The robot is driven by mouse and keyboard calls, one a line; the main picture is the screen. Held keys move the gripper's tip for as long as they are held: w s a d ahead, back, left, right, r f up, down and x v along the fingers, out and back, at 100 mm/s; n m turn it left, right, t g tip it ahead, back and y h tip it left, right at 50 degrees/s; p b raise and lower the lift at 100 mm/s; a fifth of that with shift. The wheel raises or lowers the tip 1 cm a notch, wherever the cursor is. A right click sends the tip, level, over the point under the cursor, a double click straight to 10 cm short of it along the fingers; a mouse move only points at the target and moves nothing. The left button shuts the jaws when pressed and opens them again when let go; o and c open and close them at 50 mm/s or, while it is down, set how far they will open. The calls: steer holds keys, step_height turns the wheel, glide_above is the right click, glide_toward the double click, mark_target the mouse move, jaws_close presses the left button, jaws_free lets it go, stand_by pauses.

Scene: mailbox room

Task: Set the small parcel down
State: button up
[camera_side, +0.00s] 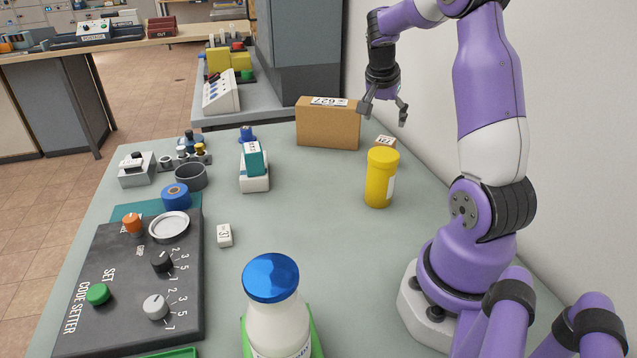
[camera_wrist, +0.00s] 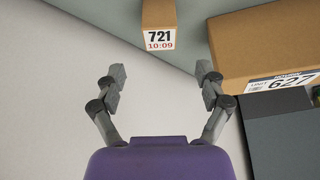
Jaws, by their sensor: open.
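The small parcel (camera_side: 384,141) is a little brown box near the back right of the table, partly hidden behind the yellow bottle. In the wrist view the small parcel (camera_wrist: 158,14) shows a white label reading 721 and 10:09. It appears to rest on the table surface. My gripper (camera_side: 384,112) hangs above it with its fingers spread and nothing between them. In the wrist view my gripper (camera_wrist: 161,74) is open and empty, and the parcel lies beyond the fingertips, apart from them.
A larger brown parcel labelled 627 (camera_side: 328,126) stands left of the small parcel. A yellow bottle (camera_side: 380,178) stands in front of it. A white wall (camera_side: 424,120) runs along the right. A blue-capped bottle (camera_side: 277,318) is at the front. The middle of the table is clear.

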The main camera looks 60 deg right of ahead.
steer(key=w+a+r+n+t+y, duration=0.1)
steer(key=w+a+r+n+t, duration=0.15)
steer(key=a+n, duration=0.45)
steer(key=w+a+r+n+t+y, duration=0.15)
steer(key=a+r, duration=0.25)
steer(key=a, duration=0.7)
steer(key=s+a+n+y, duration=0.1)
steer(key=s+a+n, duration=0.2)
steer(key=a, duration=0.4)
steer(key=s+a+n+t+y, duration=0.1)
steer(key=s+a+n, duration=0.2)
steer(key=a+n, duration=0.3)
steer(key=shift+s+a+f+t, duration=0.3)
steer(key=shift+a+f, duration=0.1)
steer(key=shift+a, duration=0.1)
steer(key=shift+w+n, duration=0.1)
steer(key=shift+n, duration=0.15)
